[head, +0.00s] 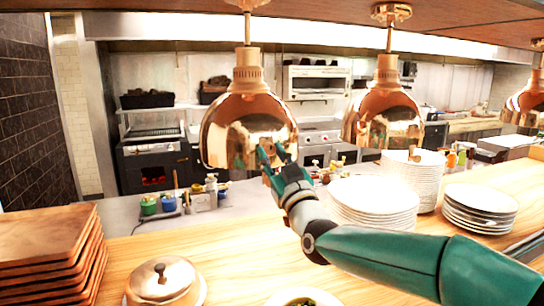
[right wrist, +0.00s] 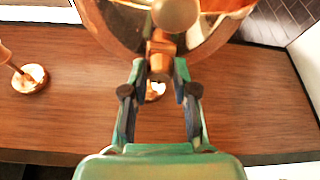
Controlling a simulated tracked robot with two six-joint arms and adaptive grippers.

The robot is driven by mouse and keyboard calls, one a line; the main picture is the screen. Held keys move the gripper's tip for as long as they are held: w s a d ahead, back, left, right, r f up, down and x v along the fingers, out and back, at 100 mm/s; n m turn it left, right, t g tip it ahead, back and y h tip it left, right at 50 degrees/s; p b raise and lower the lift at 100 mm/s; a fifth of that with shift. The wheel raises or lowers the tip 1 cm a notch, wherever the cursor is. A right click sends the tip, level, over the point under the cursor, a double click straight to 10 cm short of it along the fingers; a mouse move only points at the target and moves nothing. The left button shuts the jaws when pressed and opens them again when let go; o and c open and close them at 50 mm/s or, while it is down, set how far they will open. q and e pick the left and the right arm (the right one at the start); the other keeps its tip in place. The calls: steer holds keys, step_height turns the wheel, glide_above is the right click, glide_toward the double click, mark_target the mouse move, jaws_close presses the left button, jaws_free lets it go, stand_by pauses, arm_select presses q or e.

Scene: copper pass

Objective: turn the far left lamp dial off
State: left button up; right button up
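The far left copper lamp (head: 245,125) hangs from the ceiling at the centre left of the head view. My right gripper (head: 268,158) is at its lower right front, overlapping the shade in the picture. In the right wrist view the shade (right wrist: 115,22) fills the top. A small copper piece (right wrist: 162,50), apparently the lamp's dial, shows between the two fingertips of my right gripper (right wrist: 159,72). The fingers are apart with a gap on each side of it; contact cannot be told. In the head view the gripper hides the dial. My left gripper is not in view.
Two more copper lamps (head: 385,115) hang to the right. Below are plate stacks (head: 372,205), a wooden counter (head: 235,250), a copper-lidded dish (head: 162,280) and stacked copper-brown boards (head: 45,245). Small pots and jars (head: 205,195) stand behind the counter.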

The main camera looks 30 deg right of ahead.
jaws_close()
